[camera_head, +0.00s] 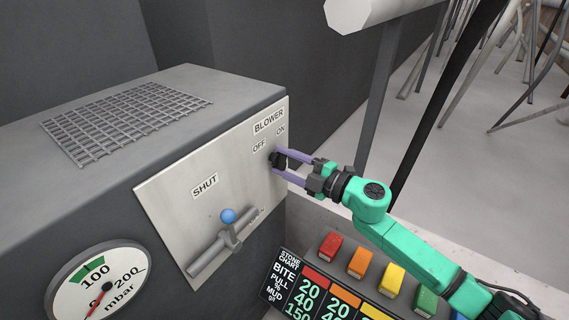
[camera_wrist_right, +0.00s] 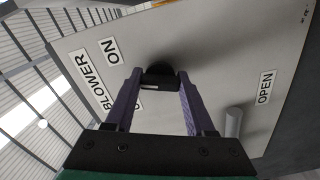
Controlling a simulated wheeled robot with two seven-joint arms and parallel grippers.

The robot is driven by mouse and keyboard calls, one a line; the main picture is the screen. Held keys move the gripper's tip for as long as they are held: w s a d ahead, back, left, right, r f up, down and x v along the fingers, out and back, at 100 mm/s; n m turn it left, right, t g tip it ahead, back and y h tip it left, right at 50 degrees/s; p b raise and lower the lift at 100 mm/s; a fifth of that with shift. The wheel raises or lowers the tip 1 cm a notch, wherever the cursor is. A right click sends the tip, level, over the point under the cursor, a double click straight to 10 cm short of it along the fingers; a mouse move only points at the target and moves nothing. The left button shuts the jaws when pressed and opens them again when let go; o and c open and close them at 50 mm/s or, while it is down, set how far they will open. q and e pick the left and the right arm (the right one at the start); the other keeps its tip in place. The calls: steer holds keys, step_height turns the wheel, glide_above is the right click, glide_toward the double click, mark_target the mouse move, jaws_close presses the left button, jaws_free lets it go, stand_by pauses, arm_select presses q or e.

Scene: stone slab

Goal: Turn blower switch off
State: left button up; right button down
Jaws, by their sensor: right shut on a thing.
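The black blower switch knob (camera_head: 278,160) sits on the pale panel (camera_head: 170,190) below the BLOWER, OFF and ON labels. My right gripper (camera_head: 281,164) reaches it from the right, with its purple fingers shut on the knob. In the right wrist view the knob (camera_wrist_right: 160,77) is between the fingertips of my right gripper (camera_wrist_right: 158,85). The ON label (camera_wrist_right: 111,51) shows clear there, while the OFF label is mostly hidden behind a finger. I cannot tell which label the knob points at. My left gripper is not in view.
A valve handle with a blue ball (camera_head: 228,216) stands out from the panel below the SHUT label. A pressure gauge (camera_head: 97,285) is at the lower left. Several coloured blocks (camera_head: 361,262) and a stone chart (camera_head: 320,296) lie below my right arm. A grille (camera_head: 125,121) tops the housing.

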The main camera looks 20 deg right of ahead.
steer(key=n+b, duration=0.2)
steer(key=n, duration=0.3)
steer(key=shift+f+n, duration=0.15)
steer(key=shift+n, duration=0.15)
steer(key=n+b, duration=0.2)
steer(key=n, duration=0.3)
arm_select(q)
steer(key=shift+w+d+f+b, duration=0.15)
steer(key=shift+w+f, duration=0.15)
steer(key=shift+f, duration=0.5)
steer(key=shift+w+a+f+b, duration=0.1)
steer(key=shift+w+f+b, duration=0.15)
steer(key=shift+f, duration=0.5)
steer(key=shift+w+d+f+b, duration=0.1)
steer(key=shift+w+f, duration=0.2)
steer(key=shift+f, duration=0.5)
arm_select(e)
steer(key=shift+n, duration=0.7)
steer(key=shift+c, duration=1.2)
jaws_free()
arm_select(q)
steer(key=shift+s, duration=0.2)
